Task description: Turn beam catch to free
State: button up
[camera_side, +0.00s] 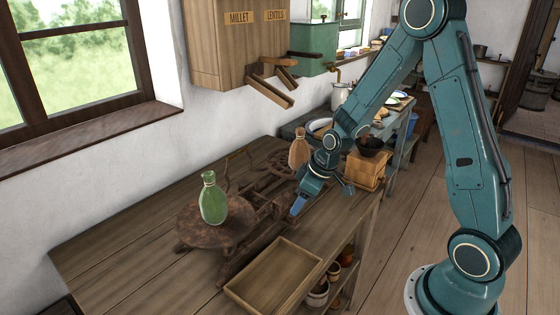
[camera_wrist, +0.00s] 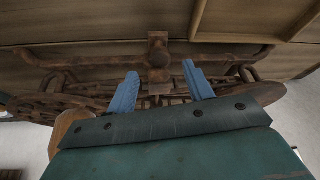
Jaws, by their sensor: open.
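A rusty brown balance scale (camera_side: 262,222) stands on the wooden table, and its beam (camera_wrist: 90,55) crosses the wrist view. A small block with a round knob (camera_wrist: 158,57) sits at the middle of the beam; it looks like the beam catch, but I cannot tell its setting. My gripper (camera_side: 299,205) is low at the near side of the scale. In the wrist view its blue fingers (camera_wrist: 160,72) are open and apart, one to each side of the knob's line, with nothing held. Whether they touch the scale is unclear. In the side view the catch cannot be made out.
A green bottle-shaped item (camera_side: 213,202) stands on the scale's left pan (camera_side: 190,238). A tan bottle-shaped item (camera_side: 298,148) stands at the far end. A shallow wooden tray (camera_side: 232,291) lies in front, and a wooden mill (camera_side: 366,172) stands right. The table's left part is clear.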

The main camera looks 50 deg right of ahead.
aim_at(293, 217)
jog(key=shift+x, duration=2.15)
jog(key=c, duration=1)
jog(key=shift+o, duration=0.2)
